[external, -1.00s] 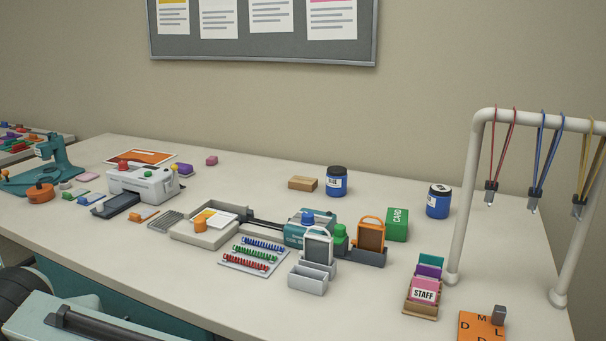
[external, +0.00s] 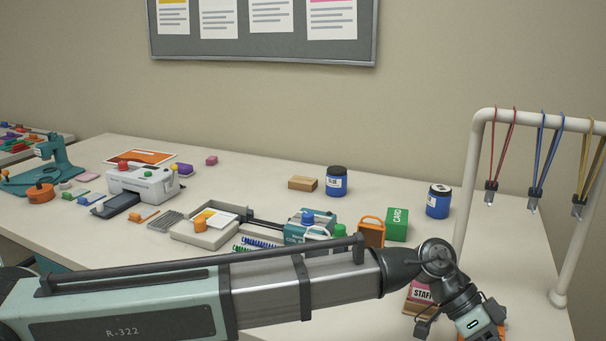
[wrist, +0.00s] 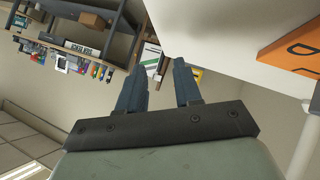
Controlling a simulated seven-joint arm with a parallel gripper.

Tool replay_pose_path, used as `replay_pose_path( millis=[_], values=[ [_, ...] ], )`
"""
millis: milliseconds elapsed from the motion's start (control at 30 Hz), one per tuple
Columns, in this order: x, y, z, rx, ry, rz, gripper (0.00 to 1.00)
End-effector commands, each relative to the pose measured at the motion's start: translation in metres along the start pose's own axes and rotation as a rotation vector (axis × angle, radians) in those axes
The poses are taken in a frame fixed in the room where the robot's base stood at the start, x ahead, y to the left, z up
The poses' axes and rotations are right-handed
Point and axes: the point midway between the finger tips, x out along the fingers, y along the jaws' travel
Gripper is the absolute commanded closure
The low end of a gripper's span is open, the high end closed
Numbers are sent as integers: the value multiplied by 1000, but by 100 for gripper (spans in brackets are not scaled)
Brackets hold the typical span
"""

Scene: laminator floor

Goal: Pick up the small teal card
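The small teal card cannot be made out now. My arm's wrist joint covers the back of the wooden card holder (external: 413,309), where teal and purple cards stood a second ago. A pink card marked STAFF (external: 421,294) still shows at the front of the holder, partly hidden by my arm. In the wrist view, my gripper (wrist: 158,78) has its two dark blue fingers apart with nothing between them. In the external view, the gripper end is at the bottom edge, right of the holder, and its fingertips cannot be seen.
An orange lettered board (wrist: 291,48) is near my gripper. The white lanyard rack (external: 466,200) stands close on the right. A green CARD box (external: 397,224), an orange badge holder (external: 371,231) and blue jars (external: 438,201) are behind my arm.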

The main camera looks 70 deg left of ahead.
Motion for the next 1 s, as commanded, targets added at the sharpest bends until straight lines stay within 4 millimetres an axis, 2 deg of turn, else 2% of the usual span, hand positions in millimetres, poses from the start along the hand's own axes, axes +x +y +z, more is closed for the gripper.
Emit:
replay_pose_path(
  millis=[33, 167, 300, 500, 600, 700, 800, 867, 1000],
  values=[
    [-24, -18, -6, 28, -6, -33, 66],
    [-84, -55, -14, 107, -45, -113, 66],
    [-153, -92, -17, 178, -99, -203, 66],
    [-245, -132, -11, 247, -185, -310, 66],
    [-278, -143, -7, 265, -220, -346, 66],
    [-299, -150, -3, 275, -243, -368, 66],
    [-308, -153, -1, 281, -257, -377, 66],
    [-307, -155, 0, 282, -260, -379, 66],
    [-291, -162, 4, 282, -261, -379, 66]
  ],
)
